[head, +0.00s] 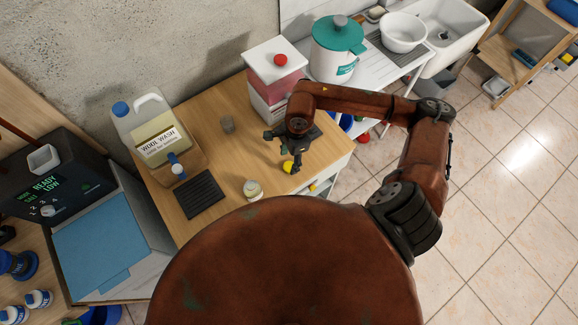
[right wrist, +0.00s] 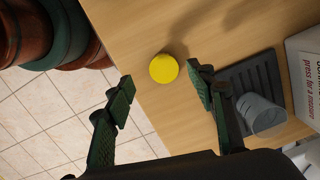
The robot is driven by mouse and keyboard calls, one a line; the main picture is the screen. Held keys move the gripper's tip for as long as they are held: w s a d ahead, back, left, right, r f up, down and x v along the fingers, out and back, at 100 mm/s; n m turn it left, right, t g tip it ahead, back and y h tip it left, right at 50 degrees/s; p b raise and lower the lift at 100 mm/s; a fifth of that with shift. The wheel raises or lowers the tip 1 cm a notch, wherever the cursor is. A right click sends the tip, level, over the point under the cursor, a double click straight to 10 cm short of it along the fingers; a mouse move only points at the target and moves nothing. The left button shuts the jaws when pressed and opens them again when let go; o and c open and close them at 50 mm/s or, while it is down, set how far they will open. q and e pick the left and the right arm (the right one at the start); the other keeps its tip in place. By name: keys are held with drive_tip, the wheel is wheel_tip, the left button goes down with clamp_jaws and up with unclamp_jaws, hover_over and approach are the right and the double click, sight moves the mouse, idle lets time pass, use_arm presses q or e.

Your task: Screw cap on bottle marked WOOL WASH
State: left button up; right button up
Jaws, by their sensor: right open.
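In the head view, a large jug (head: 143,112) with a cream label (head: 160,146) reading WOOL WASH stands at the left of the wooden table; a blue cap (head: 121,108) is on its top. A small pale bottle (head: 252,189) stands upright near the table's front edge; I cannot read a marking on it. A round yellow cap (head: 288,167) lies at the table's right front. My right gripper (head: 283,150) is open above it. In the right wrist view the yellow cap (right wrist: 163,68) shows between the open fingers (right wrist: 160,76), apparently not gripped. My left gripper is out of view.
A grey cup (right wrist: 260,112) stands on a dark ribbed mat (right wrist: 240,72) beside a white box (right wrist: 305,75).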

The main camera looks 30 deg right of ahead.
sight(289, 166)
drive_tip(key=shift+f, duration=0.1)
drive_tip(key=f, duration=0.2)
drive_tip(key=f+p, duration=0.1)
drive_tip(key=f, duration=0.2)
drive_tip(key=shift+w+d, duration=0.15)
drive_tip(key=shift+w, duration=0.05)
drive_tip(key=shift+c, duration=0.4)
drive_tip(key=c, duration=0.7)
